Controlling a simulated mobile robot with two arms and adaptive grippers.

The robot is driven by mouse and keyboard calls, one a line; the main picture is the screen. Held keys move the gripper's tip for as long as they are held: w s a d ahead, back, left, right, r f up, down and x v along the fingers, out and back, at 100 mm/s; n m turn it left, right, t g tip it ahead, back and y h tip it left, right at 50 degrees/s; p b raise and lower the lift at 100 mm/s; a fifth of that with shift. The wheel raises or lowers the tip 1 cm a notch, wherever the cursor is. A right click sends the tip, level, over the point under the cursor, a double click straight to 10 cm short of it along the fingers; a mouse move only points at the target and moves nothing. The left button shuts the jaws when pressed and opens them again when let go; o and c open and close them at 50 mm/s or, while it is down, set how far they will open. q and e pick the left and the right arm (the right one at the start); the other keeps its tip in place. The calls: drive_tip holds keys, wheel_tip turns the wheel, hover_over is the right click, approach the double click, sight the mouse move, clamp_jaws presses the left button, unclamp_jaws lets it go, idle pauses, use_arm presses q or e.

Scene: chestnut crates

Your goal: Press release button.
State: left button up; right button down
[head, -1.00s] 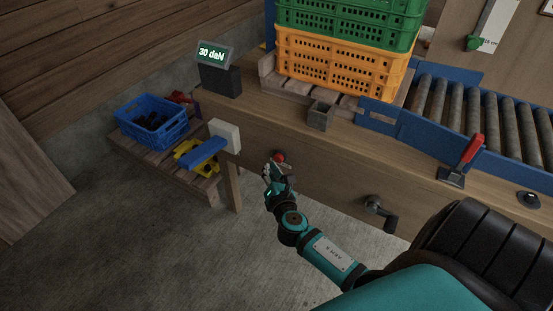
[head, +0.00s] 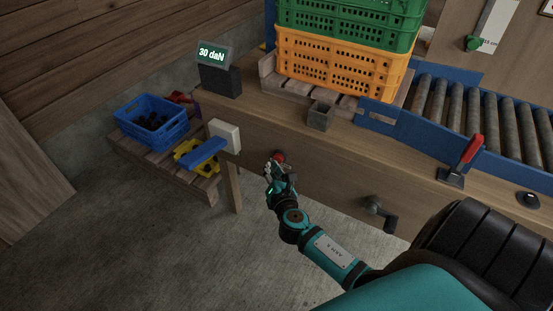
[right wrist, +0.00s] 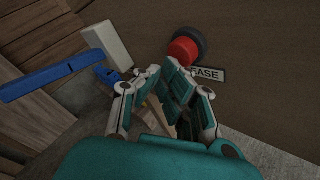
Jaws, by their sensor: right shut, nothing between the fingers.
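The release button is a red cap (right wrist: 183,51) in a black collar on the wooden front panel of the bench. A label (right wrist: 209,75) beside it shows the letters "EASE"; its left part is hidden by my finger. In the head view the red cap (head: 281,157) shows just above my right gripper. My right gripper (head: 273,166) is shut and empty, close to the button. In the right wrist view its fingertips (right wrist: 164,70) are just below and left of the cap; I cannot tell whether they touch it. My left gripper is not in view.
A blue lever (head: 203,151) on a pale block juts from the bench corner left of my gripper. A dark crank (head: 382,213) sticks out on the right. Orange (head: 340,68) and green crates are stacked above. The display (head: 212,54) reads "30 daN".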

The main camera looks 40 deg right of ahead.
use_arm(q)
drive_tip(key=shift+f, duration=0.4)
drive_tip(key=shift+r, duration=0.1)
use_arm(e)
drive_tip(key=shift+w+d, duration=0.2)
drive_tip(key=shift+d, duration=0.25)
drive_tip(key=shift+a, duration=0.1)
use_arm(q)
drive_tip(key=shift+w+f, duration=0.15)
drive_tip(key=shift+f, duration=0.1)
use_arm(e)
drive_tip(key=shift+s+a, duration=0.35)
drive_tip(key=shift+a, duration=0.35)
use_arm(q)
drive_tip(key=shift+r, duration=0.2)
use_arm(e)
drive_tip(key=s+a, duration=0.2)
drive_tip(key=a, duration=0.3)
drive_tip(key=shift+s+a, duration=0.15)
drive_tip(key=shift+a, duration=0.15)
